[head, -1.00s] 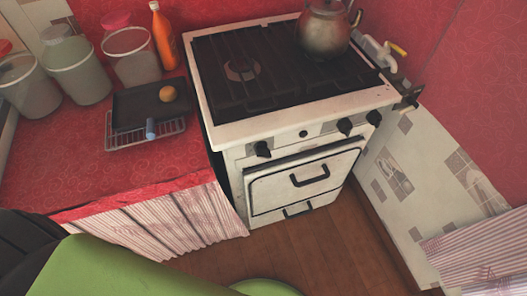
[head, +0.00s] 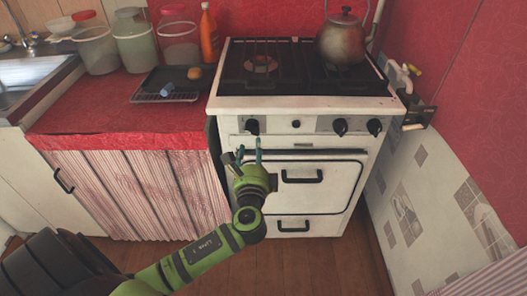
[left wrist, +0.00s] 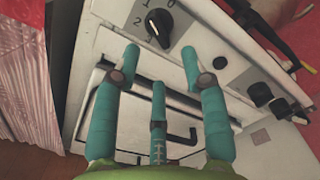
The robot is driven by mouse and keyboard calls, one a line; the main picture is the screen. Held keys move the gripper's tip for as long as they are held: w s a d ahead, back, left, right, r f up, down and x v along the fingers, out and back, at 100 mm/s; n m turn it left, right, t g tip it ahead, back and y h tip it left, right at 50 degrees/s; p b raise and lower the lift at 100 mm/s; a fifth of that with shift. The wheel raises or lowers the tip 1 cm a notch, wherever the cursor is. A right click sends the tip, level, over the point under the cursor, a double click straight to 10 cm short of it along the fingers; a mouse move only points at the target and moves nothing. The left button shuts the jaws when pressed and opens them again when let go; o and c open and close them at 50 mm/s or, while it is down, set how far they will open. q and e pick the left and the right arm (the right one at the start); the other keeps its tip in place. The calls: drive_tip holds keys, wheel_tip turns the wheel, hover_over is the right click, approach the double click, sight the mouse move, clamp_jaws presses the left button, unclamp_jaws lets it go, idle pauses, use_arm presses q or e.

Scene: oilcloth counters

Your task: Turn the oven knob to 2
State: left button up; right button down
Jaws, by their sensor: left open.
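The white stove (head: 300,104) has a front panel with black knobs. The leftmost one is the oven knob (head: 252,127). In the left wrist view the oven knob (left wrist: 160,22) has printed numbers around it, including 1, 2 and 3; I cannot tell its exact setting. My left gripper (head: 249,148), green with teal fingers, is just below the oven knob in front of the oven door (head: 318,185). In the left wrist view its three fingers (left wrist: 160,60) are spread, empty and apart from the knob. My right gripper is not in view.
More knobs (head: 340,127) sit to the right on the panel. The oven door handle (head: 302,176) sticks out right of my left gripper. A kettle (head: 342,40) stands on the stove. The red counter (head: 110,105) at left holds jars, a bottle (head: 209,35) and a black tray (head: 178,78).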

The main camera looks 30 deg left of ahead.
sight(252, 129)
use_arm(q)
drive_tip(key=x, duration=0.7)
drive_tip(key=shift+a, duration=0.3)
clamp_jaws()
